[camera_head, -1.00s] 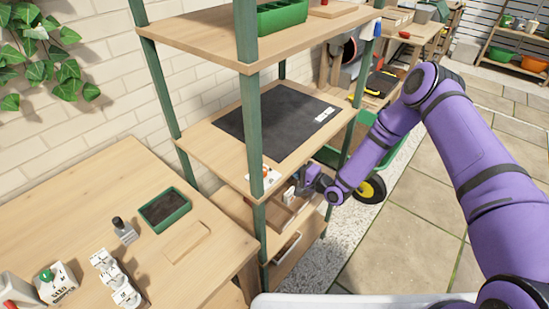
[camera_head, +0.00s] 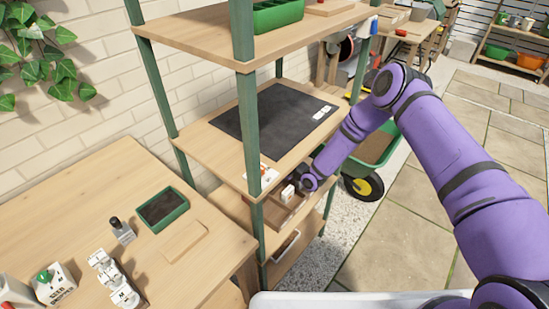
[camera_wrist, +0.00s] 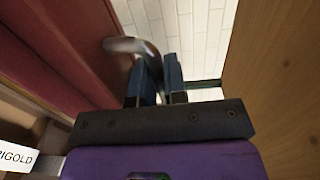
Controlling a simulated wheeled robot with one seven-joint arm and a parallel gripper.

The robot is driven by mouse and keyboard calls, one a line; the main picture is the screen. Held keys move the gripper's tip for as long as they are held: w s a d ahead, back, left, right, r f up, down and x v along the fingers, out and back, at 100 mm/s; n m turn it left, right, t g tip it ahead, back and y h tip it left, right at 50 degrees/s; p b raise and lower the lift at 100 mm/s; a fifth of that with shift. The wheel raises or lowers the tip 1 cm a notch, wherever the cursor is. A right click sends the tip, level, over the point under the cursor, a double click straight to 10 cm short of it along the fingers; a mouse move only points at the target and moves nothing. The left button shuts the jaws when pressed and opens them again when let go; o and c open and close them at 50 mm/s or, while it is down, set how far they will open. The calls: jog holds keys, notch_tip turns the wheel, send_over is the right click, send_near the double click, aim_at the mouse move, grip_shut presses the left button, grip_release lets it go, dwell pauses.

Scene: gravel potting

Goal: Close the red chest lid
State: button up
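Dark red panels (camera_wrist: 50,65), apparently part of the red chest, fill the left of the wrist view. I cannot tell for sure which panel is the lid. A curved grey metal handle (camera_wrist: 130,46) sticks out from the red side. My gripper (camera_wrist: 160,75) has its two dark fingers upright with a narrow gap between them. The handle's near end reaches the gap or lies just behind the left finger; contact is unclear. In the head view my purple wrist is at the shelf's lower level, the fingers are hidden, and I cannot make out the chest.
A wooden board (camera_wrist: 275,80) stands close on the wrist view's right. A partly visible label (camera_wrist: 20,158) lies low left. The green-posted shelf (camera_head: 247,130) surrounds my wrist; a dark mat (camera_head: 270,120) lies on the level above. A green wheelbarrow (camera_head: 385,150) stands behind my arm.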

jog(key=shift+d, duration=0.1)
grip_shut()
jog(key=s+d+f+t+y, duration=0.1)
jog(key=s+d+f, duration=0.2)
jog(key=d+f, duration=0.1)
jog(key=s+d+f+t+y, duration=0.1)
jog(key=s+d+f, duration=0.2)
jog(key=d+f, duration=0.1)
jog(key=s+d+f+y, duration=0.1)
jog(key=s+d+f, duration=0.3)
jog(key=shift+d+f+t+y, duration=0.15)
jog(key=shift+d+t+y, duration=0.15)
jog(key=shift+t, duration=0.1)
jog(key=shift+s+d+f, duration=0.1)
jog(key=shift+f, duration=0.7)
jog(key=shift+d+f+t+y, duration=0.15)
jog(key=shift+f+t+y, duration=0.3)
jog(key=shift+f, duration=0.3)
jog(key=shift+s, duration=0.1)
jog(key=shift+o, duration=1.7)
grip_release()
jog(key=shift+f, duration=0.1)
